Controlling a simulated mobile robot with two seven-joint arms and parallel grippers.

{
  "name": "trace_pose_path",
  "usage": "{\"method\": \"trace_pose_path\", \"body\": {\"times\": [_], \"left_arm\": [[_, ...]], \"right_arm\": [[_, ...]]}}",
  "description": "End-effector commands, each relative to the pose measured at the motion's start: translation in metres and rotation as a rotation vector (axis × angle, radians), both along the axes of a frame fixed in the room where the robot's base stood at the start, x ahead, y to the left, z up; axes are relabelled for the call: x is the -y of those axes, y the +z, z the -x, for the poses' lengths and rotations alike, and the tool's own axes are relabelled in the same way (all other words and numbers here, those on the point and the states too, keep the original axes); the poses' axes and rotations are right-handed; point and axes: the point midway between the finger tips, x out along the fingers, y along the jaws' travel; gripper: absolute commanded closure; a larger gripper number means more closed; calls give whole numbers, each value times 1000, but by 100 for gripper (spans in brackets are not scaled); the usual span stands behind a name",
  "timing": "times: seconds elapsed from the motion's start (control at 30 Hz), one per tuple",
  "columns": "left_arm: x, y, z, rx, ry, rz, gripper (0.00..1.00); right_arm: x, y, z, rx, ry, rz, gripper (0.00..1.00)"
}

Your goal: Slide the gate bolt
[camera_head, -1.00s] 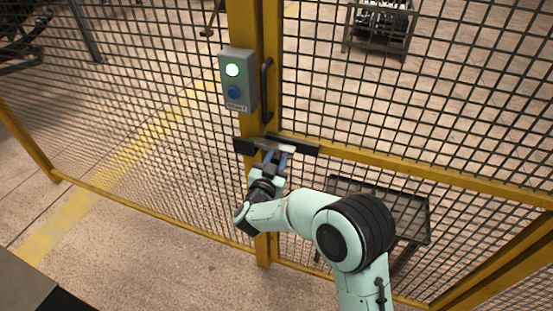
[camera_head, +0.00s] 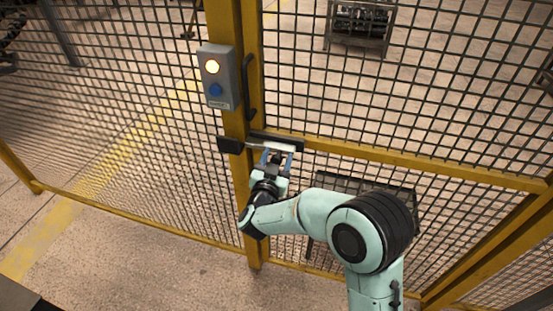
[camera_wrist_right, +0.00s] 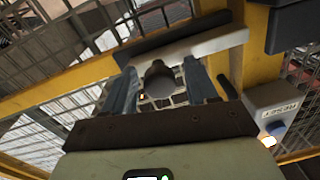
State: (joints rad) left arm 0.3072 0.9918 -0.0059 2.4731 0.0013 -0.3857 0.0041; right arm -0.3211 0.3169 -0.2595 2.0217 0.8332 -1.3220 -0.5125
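The gate bolt (camera_head: 270,147) is a silver bar on a black mount (camera_head: 290,142) on the yellow gate frame. A black keeper block (camera_head: 230,146) sits on the post to its left. My right gripper (camera_head: 277,158) is at the bolt from below, its blue-grey fingers spread. In the right wrist view the bar (camera_wrist_right: 215,42) carries a round grey knob (camera_wrist_right: 160,80), which is between the fingers of my right gripper (camera_wrist_right: 161,85), with narrow gaps beside it. My left gripper is not in view.
A grey control box (camera_head: 218,78) with a lit amber lamp and a blue button is on the post above the bolt. A black handle (camera_head: 249,88) is beside it. Mesh fence surrounds the gate. A dark tray or cart (camera_head: 345,183) stands behind the mesh.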

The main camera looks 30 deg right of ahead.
Motion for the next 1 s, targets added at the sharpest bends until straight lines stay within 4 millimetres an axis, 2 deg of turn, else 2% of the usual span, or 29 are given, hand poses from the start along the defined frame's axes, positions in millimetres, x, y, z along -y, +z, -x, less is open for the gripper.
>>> {"method": "trace_pose_path", "body": {"times": [0.23,0.7,1.0], "left_arm": [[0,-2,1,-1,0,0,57],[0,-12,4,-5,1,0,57],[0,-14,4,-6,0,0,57]], "right_arm": [[-10,-1,8,0,3,-2,42],[-81,-1,75,0,4,0,42],[-97,0,92,0,1,0,42]]}}
